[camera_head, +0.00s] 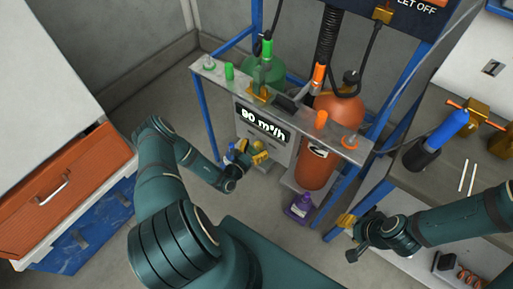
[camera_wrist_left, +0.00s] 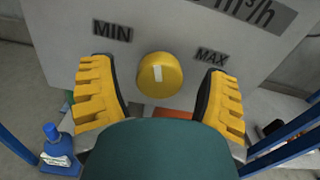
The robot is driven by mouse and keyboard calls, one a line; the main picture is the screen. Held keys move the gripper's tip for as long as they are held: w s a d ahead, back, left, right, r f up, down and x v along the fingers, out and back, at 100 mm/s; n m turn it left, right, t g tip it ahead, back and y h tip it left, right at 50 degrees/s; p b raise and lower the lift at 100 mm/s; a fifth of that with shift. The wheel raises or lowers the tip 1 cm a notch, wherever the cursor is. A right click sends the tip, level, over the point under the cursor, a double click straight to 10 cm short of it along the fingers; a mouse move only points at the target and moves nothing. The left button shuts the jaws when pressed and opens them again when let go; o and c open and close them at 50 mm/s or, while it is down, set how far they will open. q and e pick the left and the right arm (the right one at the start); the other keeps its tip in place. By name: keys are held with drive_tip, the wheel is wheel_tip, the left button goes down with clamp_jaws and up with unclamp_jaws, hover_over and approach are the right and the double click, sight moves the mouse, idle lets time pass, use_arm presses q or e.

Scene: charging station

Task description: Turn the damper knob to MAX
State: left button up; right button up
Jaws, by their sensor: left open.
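The damper knob (camera_wrist_left: 160,74) is a round yellow dial with a white pointer mark, on a grey panel (camera_wrist_left: 170,25) in the left wrist view. The mark stands nearly upright, between the MIN label (camera_wrist_left: 113,31) on the left and the MAX label (camera_wrist_left: 212,56) on the right. My left gripper (camera_wrist_left: 160,90) is open, its yellow-padded fingers on either side of the knob with visible gaps. In the head view my left gripper (camera_head: 252,152) is in front of the panel below the lit m³/h display (camera_head: 263,122). My right gripper (camera_head: 355,238) is off to the right, away from the panel.
A green cylinder (camera_head: 262,72) and an orange cylinder (camera_head: 316,168) stand in the blue frame (camera_head: 207,122). A purple bottle (camera_head: 299,207) is on the floor below. A blue bottle (camera_wrist_left: 56,148) shows at lower left in the wrist view. A workbench is at right.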

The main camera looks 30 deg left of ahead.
use_arm(q)
drive_tip(key=shift+w, duration=0.25)
drive_tip(key=c, duration=1.2)
drive_tip(key=shift+m, duration=0.3)
drive_tip(key=m+p, duration=0.2)
drive_tip(key=m, duration=0.1)
drive_tip(key=shift+d+r, duration=0.15)
drive_tip(key=m+p, duration=0.3)
drive_tip(key=m, duration=0.1)
drive_tip(key=shift+m, duration=0.4)
drive_tip(key=m+p, duration=0.2)
drive_tip(key=m, duration=0.2)
drive_tip(key=shift+d+m, duration=0.1)
drive_tip(key=shift+m, duration=0.2)
drive_tip(key=shift+f+m+p, duration=0.25)
drive_tip(key=shift+m+p, duration=0.55)
drive_tip(key=shift+m, duration=0.7)
